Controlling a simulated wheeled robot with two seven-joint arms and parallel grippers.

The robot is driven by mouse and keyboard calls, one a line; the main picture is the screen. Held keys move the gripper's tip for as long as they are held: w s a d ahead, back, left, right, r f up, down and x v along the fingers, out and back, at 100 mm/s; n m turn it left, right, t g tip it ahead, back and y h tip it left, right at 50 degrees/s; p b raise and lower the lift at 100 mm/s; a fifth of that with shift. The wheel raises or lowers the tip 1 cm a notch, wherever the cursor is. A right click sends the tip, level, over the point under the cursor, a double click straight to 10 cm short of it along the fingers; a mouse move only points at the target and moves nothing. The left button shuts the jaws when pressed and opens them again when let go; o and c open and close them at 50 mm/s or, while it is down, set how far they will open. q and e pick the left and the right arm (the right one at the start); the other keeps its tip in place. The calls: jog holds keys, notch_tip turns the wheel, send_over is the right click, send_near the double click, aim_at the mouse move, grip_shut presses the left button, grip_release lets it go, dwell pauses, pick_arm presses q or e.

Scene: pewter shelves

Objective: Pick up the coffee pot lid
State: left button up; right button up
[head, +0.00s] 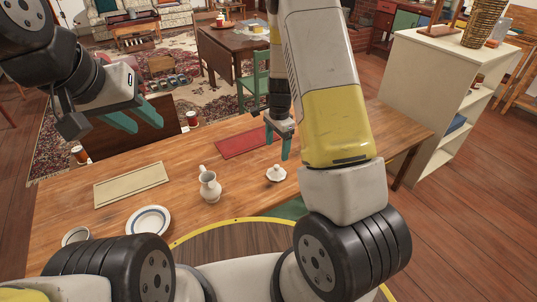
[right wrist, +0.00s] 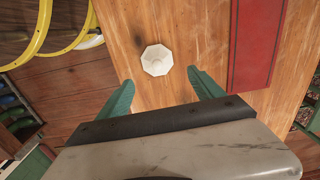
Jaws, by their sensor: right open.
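The coffee pot lid (head: 276,174) is small, white and eight-sided with a knob. It lies on the wooden table, right of the white coffee pot (head: 209,186). My right gripper (head: 277,146) is above and a little behind the lid, pointing down. In the right wrist view the lid (right wrist: 157,60) shows just beyond the gap between the spread green fingertips (right wrist: 161,78), and nothing is held. My left gripper (head: 134,118) is raised at the left, away from the lid, with its two fingers apart and empty.
The table (head: 330,150) also bears a red mat (head: 243,142), a beige mat (head: 130,184), a plate (head: 149,220) and a small round dish (head: 76,236). Cans (head: 192,118) stand by the far edge. A cream shelf unit (head: 428,80) is at the right. Space around the lid is clear.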

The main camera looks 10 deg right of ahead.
aim_at(277, 166)
jog(key=f, duration=0.9)
jog(key=shift+s+f, duration=0.2)
jog(key=shift+f, duration=0.15)
grip_shut()
jog(key=shift+s, duration=0.1)
